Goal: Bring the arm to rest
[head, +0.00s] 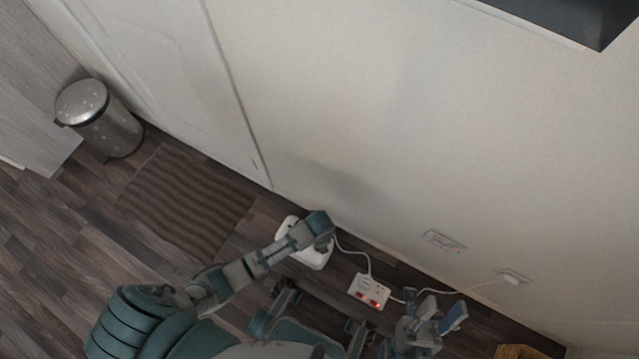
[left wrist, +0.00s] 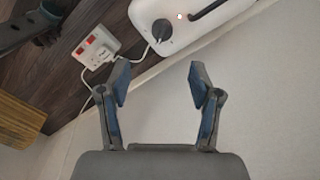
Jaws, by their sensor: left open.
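My left arm (head: 250,268) reaches in from the left in the head view, with its far end over a white appliance (head: 312,254) on the floor. The left gripper is hidden in that view. In the left wrist view, my left gripper (left wrist: 157,78) is open and empty, its two blue-padded fingers well apart. The white appliance (left wrist: 205,18) shows beyond them, with a dark knob and a small red light. My right gripper (head: 446,306) is at the lower right of the head view, its fingers apart and nothing seen between them.
A white power strip (head: 367,290) with red switches lies on the floor, with cables to a wall socket (head: 510,276). A metal bin (head: 100,120) and a striped mat (head: 185,200) are at left. A wicker item (head: 516,352) is at bottom right. Bare floor (head: 50,260) lies at left.

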